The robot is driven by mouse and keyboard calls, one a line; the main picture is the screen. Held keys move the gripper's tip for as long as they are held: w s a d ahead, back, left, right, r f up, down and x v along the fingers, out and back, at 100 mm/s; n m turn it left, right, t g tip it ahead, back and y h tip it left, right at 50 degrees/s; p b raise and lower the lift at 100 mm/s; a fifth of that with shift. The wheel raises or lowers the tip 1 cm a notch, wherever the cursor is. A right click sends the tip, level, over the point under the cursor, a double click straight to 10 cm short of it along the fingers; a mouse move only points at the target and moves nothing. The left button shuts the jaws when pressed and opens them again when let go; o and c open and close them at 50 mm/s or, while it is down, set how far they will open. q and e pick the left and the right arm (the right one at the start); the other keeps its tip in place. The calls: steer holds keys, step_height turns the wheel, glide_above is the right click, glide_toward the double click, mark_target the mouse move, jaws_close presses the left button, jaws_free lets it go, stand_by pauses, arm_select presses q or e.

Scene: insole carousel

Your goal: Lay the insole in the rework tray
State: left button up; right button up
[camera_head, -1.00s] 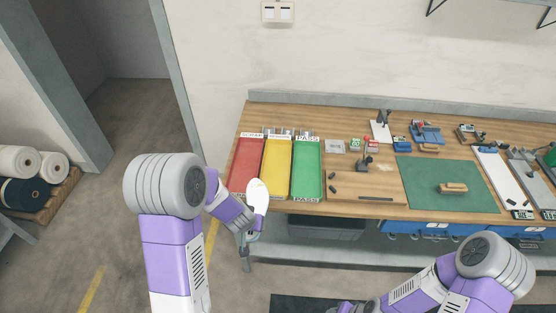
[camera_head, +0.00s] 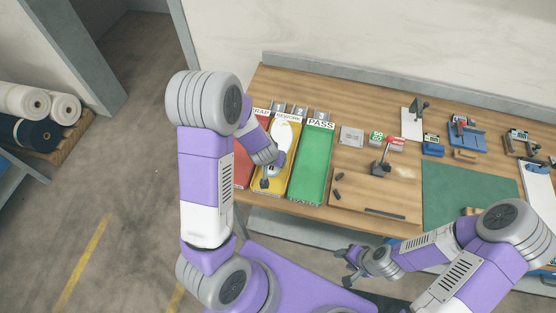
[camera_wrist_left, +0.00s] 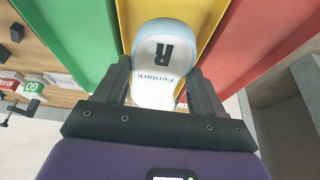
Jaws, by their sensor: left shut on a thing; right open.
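The insole (camera_head: 284,133) is a pale, white sole shape over the yellow rework tray (camera_head: 295,162). In the left wrist view the insole (camera_wrist_left: 163,50) shows a blue-tinted toe end, an "R" and brand lettering. My left gripper (camera_wrist_left: 162,82) is shut on its near end, one finger on each side. The yellow tray (camera_wrist_left: 205,18) lies behind the insole there. I cannot tell whether the insole touches the tray floor. In the head view my left gripper (camera_head: 273,168) partly covers the tray. My right gripper (camera_head: 350,264) is open and empty in front of the bench.
The red scrap tray (camera_head: 242,168) is left of the yellow tray, mostly behind my left arm. The green pass tray (camera_head: 315,165) is right of it. Small fixtures, GO blocks (camera_head: 376,138) and a green mat (camera_head: 460,190) fill the bench farther right.

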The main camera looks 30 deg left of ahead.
arm_select(q)
step_height(320, 180, down, 3)
steer(key=shift+f+b, duration=0.15)
steer(key=shift+b, duration=0.4)
step_height(320, 180, down, 4)
steer(key=shift+f+b, duration=0.1)
steer(key=shift+b, duration=0.7)
steer(key=shift+f, duration=0.15)
steer(key=o, duration=0.8)
steer(key=shift+c, duration=0.2)
